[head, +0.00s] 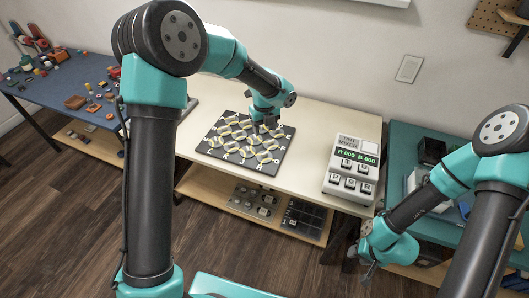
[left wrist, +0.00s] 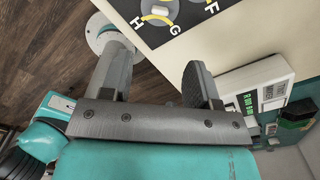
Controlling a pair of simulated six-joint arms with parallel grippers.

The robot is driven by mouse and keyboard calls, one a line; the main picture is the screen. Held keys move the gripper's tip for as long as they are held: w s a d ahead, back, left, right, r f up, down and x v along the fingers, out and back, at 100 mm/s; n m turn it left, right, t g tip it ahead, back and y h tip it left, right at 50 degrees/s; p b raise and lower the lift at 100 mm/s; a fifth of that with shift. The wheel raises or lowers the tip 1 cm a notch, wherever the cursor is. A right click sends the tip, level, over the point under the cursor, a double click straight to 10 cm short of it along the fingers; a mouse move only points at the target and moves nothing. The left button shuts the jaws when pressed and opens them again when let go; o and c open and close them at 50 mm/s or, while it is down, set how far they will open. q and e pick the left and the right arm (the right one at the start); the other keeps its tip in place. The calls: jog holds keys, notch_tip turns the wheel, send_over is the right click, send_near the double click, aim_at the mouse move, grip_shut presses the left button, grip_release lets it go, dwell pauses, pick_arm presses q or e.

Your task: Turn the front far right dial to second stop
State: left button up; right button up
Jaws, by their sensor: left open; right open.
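A black board (head: 284,165) lies on the pale table, with several grey dials on it, yellow arcs and white letters along its edges. A dial (head: 265,157) sits near the board's front right corner; its pointer setting is too small to read. My left gripper (head: 265,124) is over the far right part of the board, hiding some dials there. My right gripper (head: 368,262) is open, low at the right, away from the board.
A grey tint mixer box (head: 350,170) with buttons and a green display stands right of the board. A blue table (head: 60,80) with small parts is at left, a teal table (head: 400,140) at right. Tabletop between board and mixer is clear.

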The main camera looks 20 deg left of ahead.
aim_at(264, 155)
pick_arm(q)
notch_tip(264, 155, down, 13)
jog(key=shift+f, duration=0.2)
dwell(0.3)
jog(key=c, duration=0.9)
